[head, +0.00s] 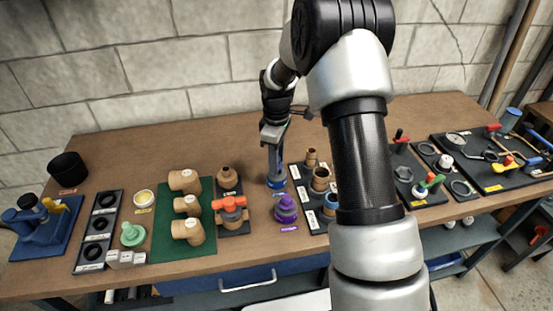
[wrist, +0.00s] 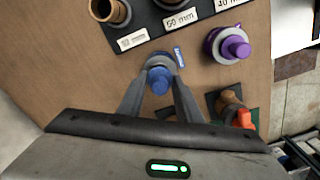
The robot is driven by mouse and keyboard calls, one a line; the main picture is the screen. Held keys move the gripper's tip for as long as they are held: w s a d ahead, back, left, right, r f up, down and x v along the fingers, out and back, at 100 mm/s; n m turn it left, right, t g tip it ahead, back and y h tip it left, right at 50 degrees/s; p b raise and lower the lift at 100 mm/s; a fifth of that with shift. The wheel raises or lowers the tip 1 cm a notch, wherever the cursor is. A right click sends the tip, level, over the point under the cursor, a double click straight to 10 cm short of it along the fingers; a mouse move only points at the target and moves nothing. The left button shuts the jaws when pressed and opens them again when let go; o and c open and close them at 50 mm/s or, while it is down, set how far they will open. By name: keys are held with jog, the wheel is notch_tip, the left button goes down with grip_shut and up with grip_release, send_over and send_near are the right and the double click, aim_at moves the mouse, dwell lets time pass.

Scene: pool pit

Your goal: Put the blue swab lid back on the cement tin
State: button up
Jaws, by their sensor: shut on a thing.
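My gripper (head: 275,172) points down at the middle of the bench and is shut on the blue swab lid (wrist: 159,80). In the wrist view the lid's knob shows between the two fingertips (wrist: 159,71). A blue-grey round top, apparently the cement tin (wrist: 158,59), shows right at the lid and fingertips. In the head view the blue tin (head: 276,183) shows low under the gripper. The fingers hide much of lid and tin, so I cannot tell whether the lid is seated or just above.
A purple tin with its lid (head: 286,209) stands close by, also in the wrist view (wrist: 230,46).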

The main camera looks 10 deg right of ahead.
jog(key=shift+f, duration=0.2)
jog(key=shift+f+b, duration=0.6)
jog(key=shift+f, duration=0.2)
jog(key=shift+f, duration=0.15)
jog(key=o, duration=1.3)
jog(key=shift+r+p, duration=2.4)
jog(key=shift+r, duration=1.65)
